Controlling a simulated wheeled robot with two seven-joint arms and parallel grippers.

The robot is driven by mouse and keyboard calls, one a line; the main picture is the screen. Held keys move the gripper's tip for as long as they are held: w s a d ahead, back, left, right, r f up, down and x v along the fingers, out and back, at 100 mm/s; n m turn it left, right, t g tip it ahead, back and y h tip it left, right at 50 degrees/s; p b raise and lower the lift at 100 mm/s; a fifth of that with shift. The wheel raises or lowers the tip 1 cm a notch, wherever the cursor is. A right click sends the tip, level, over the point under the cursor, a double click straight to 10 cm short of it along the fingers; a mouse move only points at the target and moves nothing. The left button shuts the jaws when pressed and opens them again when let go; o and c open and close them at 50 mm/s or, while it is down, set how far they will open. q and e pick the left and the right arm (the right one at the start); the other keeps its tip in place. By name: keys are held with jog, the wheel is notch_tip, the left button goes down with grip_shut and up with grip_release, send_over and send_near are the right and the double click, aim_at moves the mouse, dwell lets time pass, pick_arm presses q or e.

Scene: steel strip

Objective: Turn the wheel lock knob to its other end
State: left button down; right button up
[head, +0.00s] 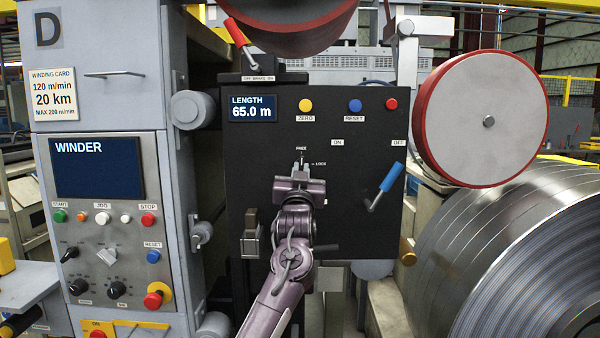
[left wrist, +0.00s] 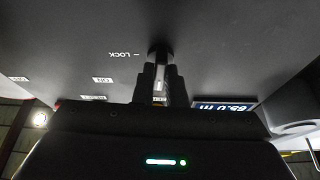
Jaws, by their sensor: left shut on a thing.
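The wheel lock knob (left wrist: 160,55) sits on the black panel (head: 345,220), below the FREE label and left of the LOCK label in the head view. My left gripper (head: 301,172) covers most of it there. In the left wrist view, which looks upside down, the fingers of my left gripper (left wrist: 160,88) are closed around the knob. The exact pointing of the knob is hard to tell because the fingers hide it. My right gripper is in neither view.
A blue-handled lever (head: 390,177) sticks out at the panel's right, and a brown-topped lever (head: 251,230) at its lower left. A red-handled lever (head: 236,32) is above. The display (head: 252,108) reads 65.0 m. A red-rimmed wheel (head: 480,118) stands right of the panel.

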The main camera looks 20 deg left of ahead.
pick_arm(q)
jog(key=shift+f+n+y, duration=0.1)
jog(key=shift+n+y, duration=0.3)
jog(key=shift+n, duration=0.5)
jog(key=c, duration=1.5)
grip_release()
jog(key=shift+d, duration=0.1)
jog(key=b+v, duration=0.2)
jog(key=v, duration=0.5)
jog(key=shift+s+d, duration=0.1)
jog(key=shift+s, duration=0.25)
jog(key=shift+f, duration=0.15)
